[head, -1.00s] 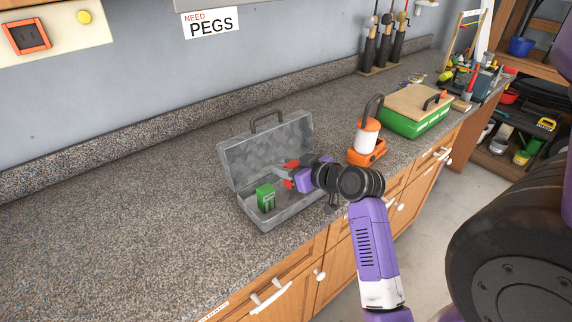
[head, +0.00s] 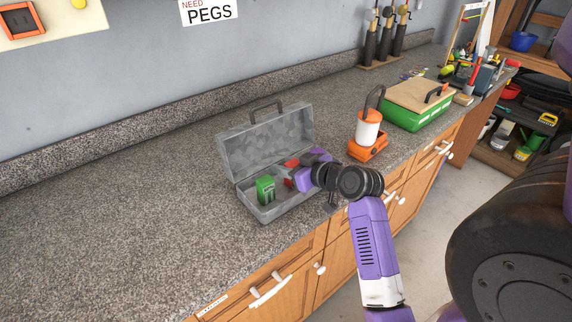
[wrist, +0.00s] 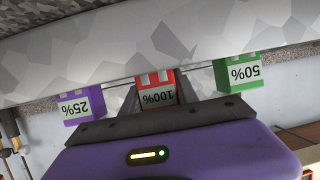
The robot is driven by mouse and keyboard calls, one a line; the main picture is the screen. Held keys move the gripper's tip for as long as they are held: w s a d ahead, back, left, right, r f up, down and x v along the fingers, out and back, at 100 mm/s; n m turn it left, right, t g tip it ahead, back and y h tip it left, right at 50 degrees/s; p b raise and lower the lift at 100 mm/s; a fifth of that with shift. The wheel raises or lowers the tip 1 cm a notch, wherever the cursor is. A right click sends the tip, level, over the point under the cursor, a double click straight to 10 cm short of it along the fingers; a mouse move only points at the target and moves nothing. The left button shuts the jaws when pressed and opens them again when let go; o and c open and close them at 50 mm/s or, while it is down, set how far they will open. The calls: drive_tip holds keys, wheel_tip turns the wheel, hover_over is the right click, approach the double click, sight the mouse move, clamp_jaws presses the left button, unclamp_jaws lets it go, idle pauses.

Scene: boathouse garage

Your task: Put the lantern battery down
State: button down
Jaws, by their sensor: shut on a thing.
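My gripper (head: 289,172) is shut on the red lantern battery (wrist: 157,92), labelled 100%. The battery is inside the open grey metal toolbox (head: 268,213), partly hidden by a finger in the head view; I cannot tell whether it touches the floor. In the wrist view, which is upside down, the grey fingers flank it. A green battery (head: 265,190), labelled 50%, stands in the box's near-left part; it also shows in the wrist view (wrist: 236,75). A purple battery (wrist: 81,104), labelled 25%, is on the red one's other side.
The toolbox lid (head: 268,140) stands open at the back. An orange and white lantern (head: 368,133) stands right of the box, with a green case (head: 417,115) with a wooden lid beyond it. The counter (head: 120,220) left of the box is clear.

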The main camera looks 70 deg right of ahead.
drive_tip(key=shift+f, duration=0.25)
idle(0.5)
drive_tip(key=c, duration=0.8)
unclamp_jaws()
drive_tip(key=shift+c, duration=0.2)
drive_tip(key=b+v, duration=0.1)
drive_tip(key=v, duration=0.6)
drive_tip(key=shift+s+a+r, duration=0.2)
drive_tip(key=shift+s, duration=0.1)
clamp_jaws()
idle(0.6)
